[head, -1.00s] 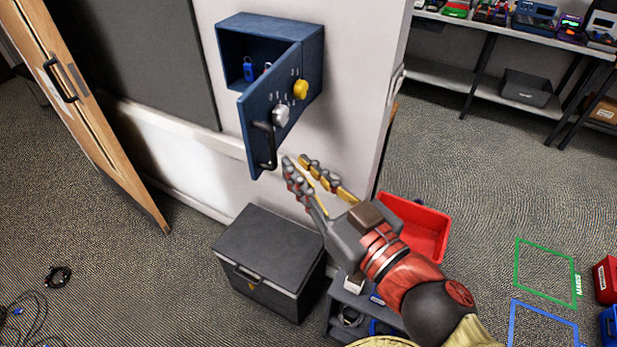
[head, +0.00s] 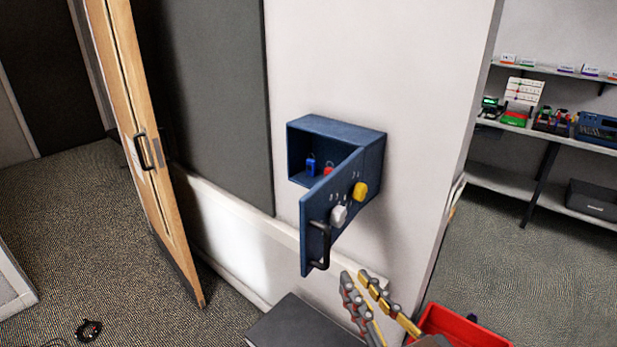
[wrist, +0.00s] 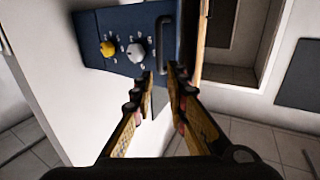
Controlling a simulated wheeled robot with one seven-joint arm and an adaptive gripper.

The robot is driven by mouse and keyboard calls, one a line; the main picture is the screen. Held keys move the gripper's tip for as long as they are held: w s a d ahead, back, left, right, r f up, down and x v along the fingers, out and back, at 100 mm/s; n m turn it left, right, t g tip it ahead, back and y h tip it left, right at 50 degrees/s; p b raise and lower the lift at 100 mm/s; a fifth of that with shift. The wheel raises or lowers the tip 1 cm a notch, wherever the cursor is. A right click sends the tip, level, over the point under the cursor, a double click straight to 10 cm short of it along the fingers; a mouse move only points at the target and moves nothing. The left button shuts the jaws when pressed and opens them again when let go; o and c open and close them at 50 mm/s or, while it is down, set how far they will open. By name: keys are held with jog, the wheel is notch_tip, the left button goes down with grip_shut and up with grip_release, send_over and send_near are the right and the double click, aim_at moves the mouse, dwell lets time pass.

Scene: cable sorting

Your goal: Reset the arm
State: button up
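My gripper (head: 377,297) is at the lower right of the cabinet in the head view, apart from it. Its two fingers are parted with nothing between them; in the wrist view the fingertips (wrist: 162,75) point toward the cabinet door. Most of my arm is below the head view's edge. The blue wall cabinet (head: 374,150) has its door (head: 319,218) standing open, with a black handle (head: 320,247), a yellow knob (head: 360,190) and a grey knob (head: 338,216). The handle also shows in the wrist view (wrist: 164,45).
A blue padlock (head: 311,166) and a red one (head: 328,168) are inside the cabinet. A dark box (head: 300,325) and a red bin (head: 460,325) lie below. A wooden door (head: 145,150) stands left. Shelves (head: 540,190) stand right, with open floor before them.

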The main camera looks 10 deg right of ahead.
jog(key=d+f+m+g+h, duration=0.35)
jog(key=d+h, duration=0.65)
jog(key=d, duration=0.7)
jog(key=s+a+f+g+y+p, duration=0.2)
jog(key=s+a+f+g+y, duration=0.2)
jog(key=a+f+g, duration=0.3)
jog(key=a+g, duration=0.1)
jog(key=a, duration=0.2)
jog(key=shift+s+f+y+p, duration=0.2)
jog(key=shift+f+y+p, duration=0.15)
jog(key=shift+y, duration=0.05)
